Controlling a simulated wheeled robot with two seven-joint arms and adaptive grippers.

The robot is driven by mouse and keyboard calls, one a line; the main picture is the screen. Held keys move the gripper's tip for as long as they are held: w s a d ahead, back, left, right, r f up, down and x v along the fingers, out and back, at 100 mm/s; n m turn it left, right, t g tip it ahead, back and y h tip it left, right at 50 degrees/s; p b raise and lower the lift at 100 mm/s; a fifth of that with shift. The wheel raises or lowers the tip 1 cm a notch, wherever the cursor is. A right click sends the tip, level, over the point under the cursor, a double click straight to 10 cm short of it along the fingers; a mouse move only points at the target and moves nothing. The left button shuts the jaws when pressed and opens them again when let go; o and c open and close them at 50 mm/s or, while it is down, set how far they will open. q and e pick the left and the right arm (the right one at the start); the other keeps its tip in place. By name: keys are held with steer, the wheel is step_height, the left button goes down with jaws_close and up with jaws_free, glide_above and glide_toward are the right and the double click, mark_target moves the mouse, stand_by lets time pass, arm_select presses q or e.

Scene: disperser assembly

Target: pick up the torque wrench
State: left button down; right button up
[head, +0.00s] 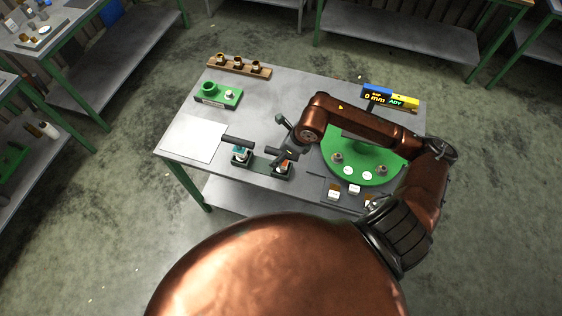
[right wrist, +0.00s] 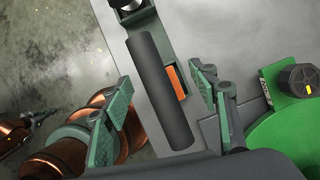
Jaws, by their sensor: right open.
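Two dark-handled tools stand side by side in a green holder (head: 262,164) near the table's front edge. One tool has teal and white below its handle (head: 237,139); the other has orange near its base. I cannot tell for sure which is the torque wrench. In the right wrist view, the dark cylindrical handle (right wrist: 163,100) of the orange-marked tool lies between the green fingers of my right gripper (right wrist: 162,82). The fingers are open, with gaps on both sides. In the head view my right gripper (head: 286,143) partly covers this tool. My left gripper is not in view.
A round green plate (head: 372,160) with small parts is under and beside my right arm. A pale sheet (head: 192,138) lies at the left.

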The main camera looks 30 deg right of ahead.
steer(key=x, duration=0.3)
steer(key=p+x, duration=0.1)
steer(key=x, duration=0.1)
steer(key=shift+s+f, duration=0.2)
steer(key=shift+f, duration=0.25)
steer(key=shift+c, duration=0.5)
steer(key=shift+r, duration=0.1)
jaws_close()
